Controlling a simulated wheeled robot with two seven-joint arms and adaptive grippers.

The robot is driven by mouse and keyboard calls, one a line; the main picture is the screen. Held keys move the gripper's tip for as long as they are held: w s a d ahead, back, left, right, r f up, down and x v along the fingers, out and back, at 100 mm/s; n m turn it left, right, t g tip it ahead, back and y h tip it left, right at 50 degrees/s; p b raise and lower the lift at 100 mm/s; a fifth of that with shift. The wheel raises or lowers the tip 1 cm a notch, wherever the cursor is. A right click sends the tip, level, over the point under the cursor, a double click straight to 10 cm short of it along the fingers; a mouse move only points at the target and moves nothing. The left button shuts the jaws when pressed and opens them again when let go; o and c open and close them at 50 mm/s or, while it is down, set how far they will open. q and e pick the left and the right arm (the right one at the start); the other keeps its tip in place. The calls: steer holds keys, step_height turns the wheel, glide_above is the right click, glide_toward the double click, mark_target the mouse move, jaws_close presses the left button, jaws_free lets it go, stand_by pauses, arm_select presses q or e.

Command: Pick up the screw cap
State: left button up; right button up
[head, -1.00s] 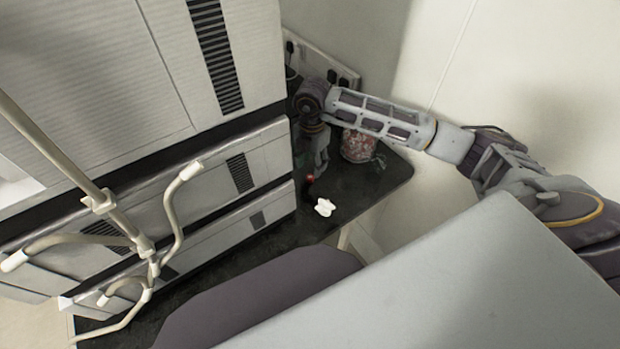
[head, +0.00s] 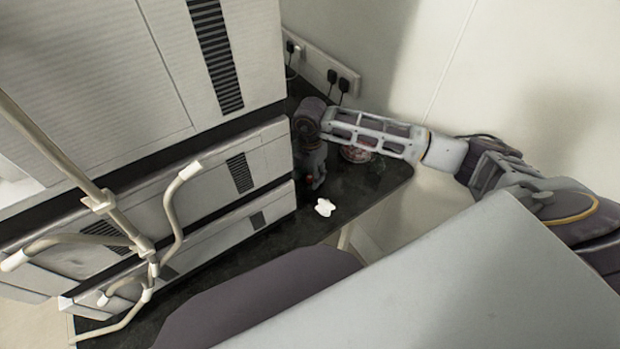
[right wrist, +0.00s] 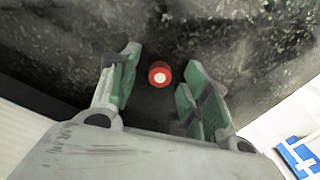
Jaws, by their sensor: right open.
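The screw cap (right wrist: 160,74) is red with a white centre and sits on the dark speckled counter (right wrist: 240,70) in the right wrist view. My right gripper (right wrist: 162,84) is open, with a green-padded finger to each side of the cap. In the head view my right gripper (head: 315,178) points down at the counter beside the grey cabinet stack. The cap is hidden behind it there. My left gripper is not in view.
A white lobed piece (head: 324,207) lies on the counter just in front of the gripper. A reddish jar (head: 356,154) stands behind my right forearm. The cabinet stack (head: 240,165) is close on the left, and wall sockets (head: 335,75) are behind.

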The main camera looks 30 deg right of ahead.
mark_target(310, 177)
steer(key=c, duration=0.8)
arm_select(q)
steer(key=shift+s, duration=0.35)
arm_select(e)
steer(key=shift+r, duration=0.1)
step_height(310, 177, up, 8)
steer(key=shift+r, duration=0.25)
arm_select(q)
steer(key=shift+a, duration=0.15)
arm_select(e)
steer(key=shift+r, duration=0.7)
